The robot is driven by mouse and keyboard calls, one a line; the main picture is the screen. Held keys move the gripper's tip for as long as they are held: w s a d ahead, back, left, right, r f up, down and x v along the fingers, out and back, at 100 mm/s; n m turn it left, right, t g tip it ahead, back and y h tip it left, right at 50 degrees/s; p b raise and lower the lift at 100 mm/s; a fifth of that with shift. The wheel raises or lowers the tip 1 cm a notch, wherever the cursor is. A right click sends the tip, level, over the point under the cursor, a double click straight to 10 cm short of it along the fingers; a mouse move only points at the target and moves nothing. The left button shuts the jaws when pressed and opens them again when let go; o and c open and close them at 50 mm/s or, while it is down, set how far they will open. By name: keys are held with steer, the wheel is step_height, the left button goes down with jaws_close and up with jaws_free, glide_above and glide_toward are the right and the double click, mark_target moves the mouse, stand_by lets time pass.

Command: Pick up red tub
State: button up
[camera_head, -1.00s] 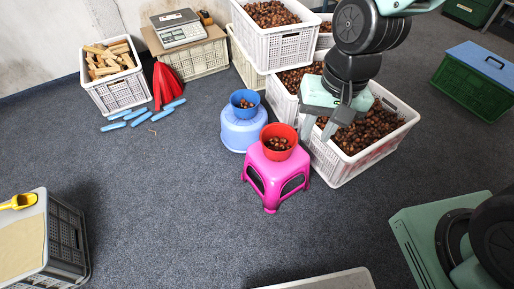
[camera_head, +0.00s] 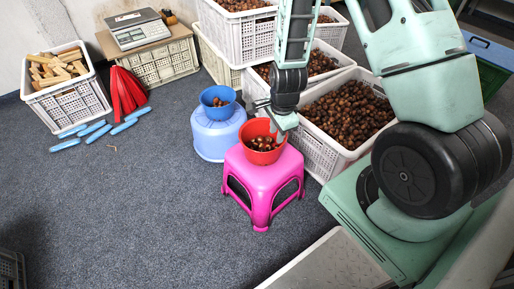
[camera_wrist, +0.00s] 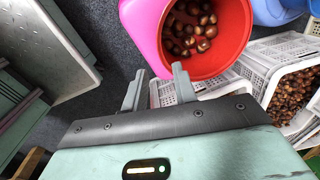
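The red tub (camera_head: 263,151) holds several chestnuts and stands upright on a pink stool (camera_head: 262,182) in the head view. My gripper (camera_head: 280,132) is at the tub's far right rim in that view, partly hiding it. In the wrist view, my gripper (camera_wrist: 155,82) has its two fingers apart, with a gap between them. The red tub (camera_wrist: 224,62) lies just beyond the fingertips there. The right finger overlaps the tub's rim in the picture; I cannot tell whether it touches.
A blue tub (camera_head: 217,108) with chestnuts stands on a blue stool (camera_head: 213,140) behind to the left. White crates of chestnuts (camera_head: 322,158) stand close behind the pink stool.

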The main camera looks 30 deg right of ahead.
steer(key=b, duration=0.4)
glide_toward(271, 164)
steer(key=shift+w+d+f+b, duration=0.1)
steer(key=shift+w+f+b, duration=0.1)
steer(key=shift+f+b, duration=0.85)
steer(key=shift+w+f+b, duration=0.2)
steer(key=shift+f+b, duration=0.2)
steer(key=shift+f, duration=1.2)
steer(key=shift+r, duration=0.1)
jaws_close()
